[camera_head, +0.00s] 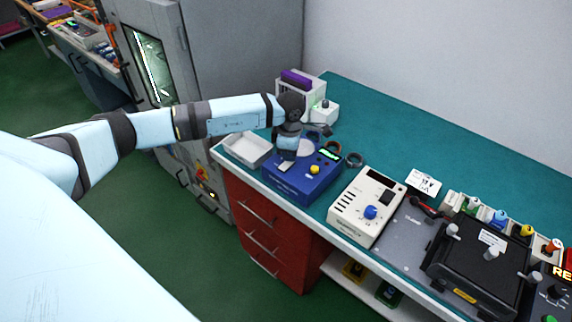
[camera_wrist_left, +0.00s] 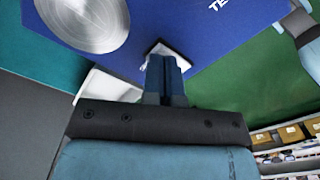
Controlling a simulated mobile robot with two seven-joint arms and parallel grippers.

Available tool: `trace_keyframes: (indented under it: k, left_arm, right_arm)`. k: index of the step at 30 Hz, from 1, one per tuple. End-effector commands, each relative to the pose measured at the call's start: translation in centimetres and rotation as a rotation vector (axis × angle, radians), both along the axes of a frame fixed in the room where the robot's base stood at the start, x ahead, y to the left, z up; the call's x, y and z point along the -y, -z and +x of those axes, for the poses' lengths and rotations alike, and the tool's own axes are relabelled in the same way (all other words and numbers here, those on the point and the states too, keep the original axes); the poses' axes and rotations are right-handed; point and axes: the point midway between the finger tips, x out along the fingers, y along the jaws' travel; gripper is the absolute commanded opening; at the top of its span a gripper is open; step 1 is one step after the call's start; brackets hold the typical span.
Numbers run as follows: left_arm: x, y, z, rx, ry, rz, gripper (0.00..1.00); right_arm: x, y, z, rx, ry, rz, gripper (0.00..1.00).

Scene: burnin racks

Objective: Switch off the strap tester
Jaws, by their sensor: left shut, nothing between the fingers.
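The strap tester appears to be the blue box (camera_head: 305,188) near the left end of the green bench. It has a round metal plate, a yellow button (camera_head: 314,169) and a small lit green display (camera_head: 329,154). In the left wrist view its blue top (camera_wrist_left: 185,22) and the round metal plate (camera_wrist_left: 85,22) fill the upper part. My left gripper (camera_head: 286,163) is shut and empty, pointing down at a small pale switch plate (camera_wrist_left: 172,52) near the box's edge. The fingers (camera_wrist_left: 165,62) cover part of that plate; the switch's position and any contact cannot be told.
A pale tray (camera_head: 232,144) lies left of the box. A white rack with a purple block (camera_head: 297,80) stands behind. A cream instrument with a blue knob (camera_head: 367,205) and a black fixture (camera_head: 480,265) stand to the right. The bench's back right is clear.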

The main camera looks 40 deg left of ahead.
Motion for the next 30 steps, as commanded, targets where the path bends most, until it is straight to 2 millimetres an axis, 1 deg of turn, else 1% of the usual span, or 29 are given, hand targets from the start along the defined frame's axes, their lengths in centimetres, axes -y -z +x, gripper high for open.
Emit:
trace_keyframes:
  k: [23,27,30]
  left_arm:
    - [0.0,1.3,0.0,-0.001,0.0,0.0,0.0]
    - [0.0,1.0,-0.1,-0.001,0.0,0.0,0.0]
    - [0.0,0.5,0.0,-0.001,0.0,0.0,0.0]
  right_arm:
    - [-0.1,0.9,0.0,0.001,-0.001,0.001,0.0]
    - [-0.1,0.7,0.0,0.001,-0.001,0.001,0.0]
    - [-0.1,0.4,0.0,0.001,-0.001,0.001,0.0]
